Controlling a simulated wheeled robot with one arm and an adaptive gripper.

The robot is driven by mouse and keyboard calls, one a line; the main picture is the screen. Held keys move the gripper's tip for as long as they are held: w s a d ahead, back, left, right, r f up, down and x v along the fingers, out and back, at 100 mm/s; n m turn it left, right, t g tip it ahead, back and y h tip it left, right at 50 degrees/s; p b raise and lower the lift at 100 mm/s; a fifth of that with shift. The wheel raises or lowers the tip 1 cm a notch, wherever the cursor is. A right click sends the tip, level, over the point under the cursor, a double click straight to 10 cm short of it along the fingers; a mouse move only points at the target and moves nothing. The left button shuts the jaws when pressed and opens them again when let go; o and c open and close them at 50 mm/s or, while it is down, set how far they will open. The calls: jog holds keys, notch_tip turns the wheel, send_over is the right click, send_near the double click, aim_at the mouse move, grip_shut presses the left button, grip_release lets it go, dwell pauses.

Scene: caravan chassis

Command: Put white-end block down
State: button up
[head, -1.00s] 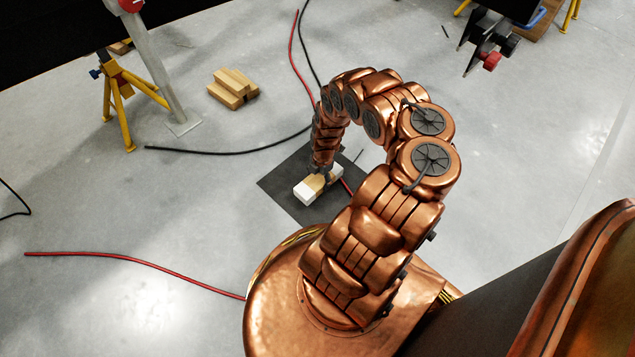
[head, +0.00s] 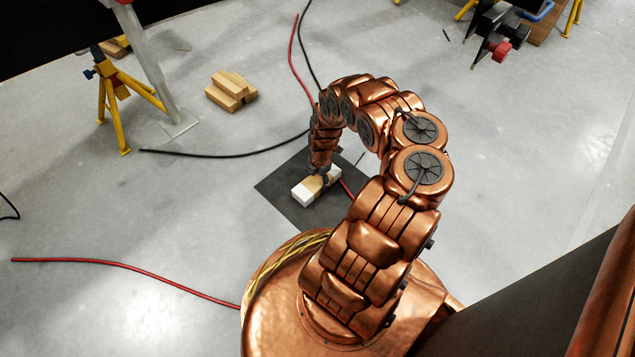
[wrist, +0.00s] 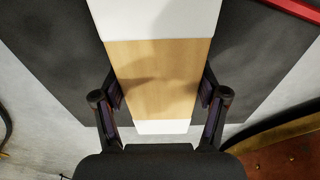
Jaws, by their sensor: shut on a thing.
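The white-end block (head: 311,190) is wood in the middle with white ends. It is over the dark mat (head: 293,209) on the floor, in front of my arm. My gripper (head: 322,174) points down and is shut on the block. In the wrist view the block (wrist: 158,75) lies lengthwise between the two fingers of my gripper (wrist: 160,98), which press on its wooden sides. Dark mat shows on both sides of it. I cannot tell whether the block's underside touches the mat.
Stacked wooden blocks (head: 231,91) lie on the floor at the back left. A yellow stand (head: 120,95) and a grey post (head: 150,70) are farther left. A black cable (head: 215,155) and a red cable (head: 130,268) cross the floor. The floor at left is mostly clear.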

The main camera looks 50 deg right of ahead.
jog(key=shift+f, duration=0.1)
jog(key=o, duration=1.4)
